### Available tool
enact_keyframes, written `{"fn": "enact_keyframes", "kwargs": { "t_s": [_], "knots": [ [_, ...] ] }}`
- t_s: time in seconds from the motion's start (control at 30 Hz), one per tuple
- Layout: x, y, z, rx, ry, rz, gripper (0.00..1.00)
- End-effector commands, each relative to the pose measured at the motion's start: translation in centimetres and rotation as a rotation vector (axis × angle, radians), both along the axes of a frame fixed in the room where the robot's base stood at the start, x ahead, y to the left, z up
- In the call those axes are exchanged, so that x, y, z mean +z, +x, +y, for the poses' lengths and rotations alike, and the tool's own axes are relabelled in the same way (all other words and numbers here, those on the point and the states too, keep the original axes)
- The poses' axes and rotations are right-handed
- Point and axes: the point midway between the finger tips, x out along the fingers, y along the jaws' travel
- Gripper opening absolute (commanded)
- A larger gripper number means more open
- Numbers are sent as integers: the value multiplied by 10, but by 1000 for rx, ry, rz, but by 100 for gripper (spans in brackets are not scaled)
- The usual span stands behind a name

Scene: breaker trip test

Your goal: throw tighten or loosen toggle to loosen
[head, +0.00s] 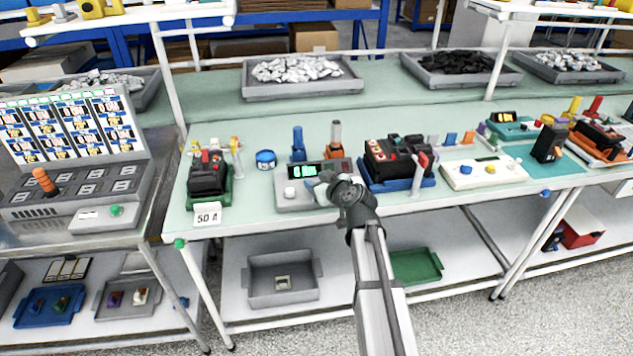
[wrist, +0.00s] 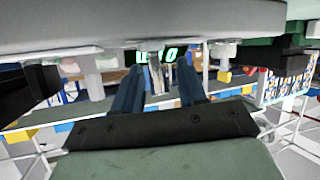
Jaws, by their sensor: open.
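A grey box with a lit green display (head: 309,170) and a white round knob (head: 290,193) sits at the front of the bench. The display also shows in the wrist view (wrist: 157,57). My gripper (head: 323,183) is at the right front of this box and covers part of it. In the wrist view, my gripper's two blue fingers (wrist: 160,88) are apart. A small pale metal lever (wrist: 156,76), which looks like the toggle, shows between them, below the display. I cannot tell whether a finger touches it or which way it is thrown. In the head view the toggle is hidden.
A blue tool (head: 298,145) and an orange tool (head: 335,140) stand behind the box. A black breaker on a blue base (head: 398,185) is close on the right. A breaker on a green base (head: 209,180) and a 50 A card (head: 207,216) are left.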

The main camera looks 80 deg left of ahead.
Motion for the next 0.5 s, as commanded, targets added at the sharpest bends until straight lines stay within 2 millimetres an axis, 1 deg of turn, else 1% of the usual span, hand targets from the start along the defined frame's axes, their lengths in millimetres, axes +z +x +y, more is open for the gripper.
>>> {"fn": "enact_keyframes", "kwargs": {
  "t_s": [0.1,0.37,0.4,0.5],
  "knots": [
    [-2,-1,4,0,0,0,41],
    [-2,-2,5,0,0,0,41],
    [-2,-2,5,0,0,0,40],
    [-2,-2,4,0,0,0,30]
  ]
}}
